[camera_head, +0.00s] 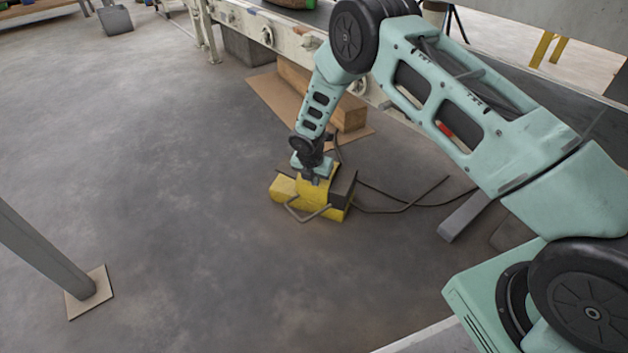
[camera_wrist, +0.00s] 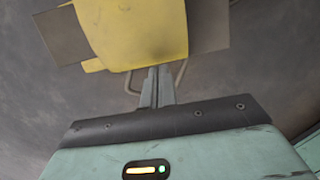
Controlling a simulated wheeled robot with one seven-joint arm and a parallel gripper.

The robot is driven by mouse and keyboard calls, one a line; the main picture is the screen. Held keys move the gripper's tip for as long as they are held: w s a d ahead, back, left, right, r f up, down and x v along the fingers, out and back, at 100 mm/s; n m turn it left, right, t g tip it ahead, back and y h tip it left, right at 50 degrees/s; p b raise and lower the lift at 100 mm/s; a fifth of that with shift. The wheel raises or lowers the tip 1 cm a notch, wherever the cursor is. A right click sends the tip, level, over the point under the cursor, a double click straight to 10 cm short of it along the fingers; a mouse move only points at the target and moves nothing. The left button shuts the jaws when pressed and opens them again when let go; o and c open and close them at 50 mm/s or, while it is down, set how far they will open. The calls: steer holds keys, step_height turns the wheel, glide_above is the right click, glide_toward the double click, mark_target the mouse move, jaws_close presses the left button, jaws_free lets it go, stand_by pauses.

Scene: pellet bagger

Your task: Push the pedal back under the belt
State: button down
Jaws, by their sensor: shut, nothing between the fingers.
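The yellow foot pedal (camera_head: 319,187) with a dark block at its right side and a bent wire bar at its front sits on the grey floor, in front of the belt frame. My gripper (camera_head: 312,181) points down at the pedal's top, its fingers closed together. In the wrist view, the pedal (camera_wrist: 135,30) fills the top middle and the closed fingertips (camera_wrist: 158,72) are at its near edge. I cannot tell whether they touch it. The belt frame (camera_head: 285,42) runs along the back, with its legs on the floor.
A wooden block (camera_head: 345,112) lies on a brown board (camera_head: 272,100) behind the pedal. A dark cable (camera_head: 385,207) trails right from the pedal. A grey post on a square plate (camera_head: 90,292) stands at the lower left. The floor left of the pedal is clear.

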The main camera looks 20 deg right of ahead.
steer(key=w+d+p, duration=0.1)
steer(key=w+d, duration=0.2)
steer(key=d, duration=0.6)
steer(key=w+d+p, duration=0.2)
steer(key=d, duration=0.7)
steer(key=shift+w, duration=0.4)
steer(key=shift+a, duration=0.15)
